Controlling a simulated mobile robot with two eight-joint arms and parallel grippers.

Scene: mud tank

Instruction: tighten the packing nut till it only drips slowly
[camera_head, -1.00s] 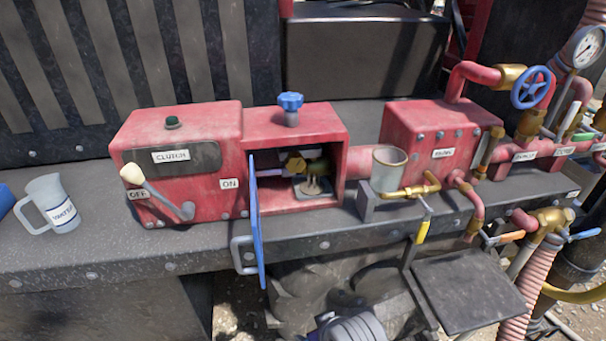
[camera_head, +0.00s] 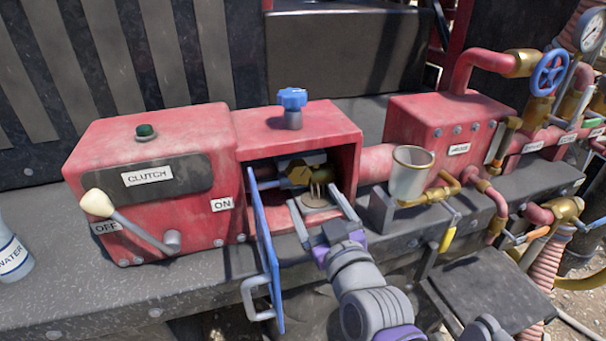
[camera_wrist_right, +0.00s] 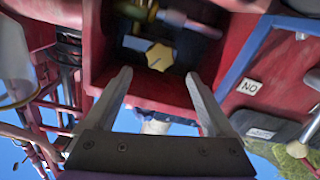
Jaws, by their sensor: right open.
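The brass hexagonal packing nut (camera_head: 298,172) sits inside the open red housing (camera_head: 318,134). My left gripper is not in view.
The blue door (camera_head: 268,255) stands open left of my right gripper. The clutch lever (camera_head: 130,222) is at the left near OFF. A water jug (camera_head: 10,255) is at the left edge.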

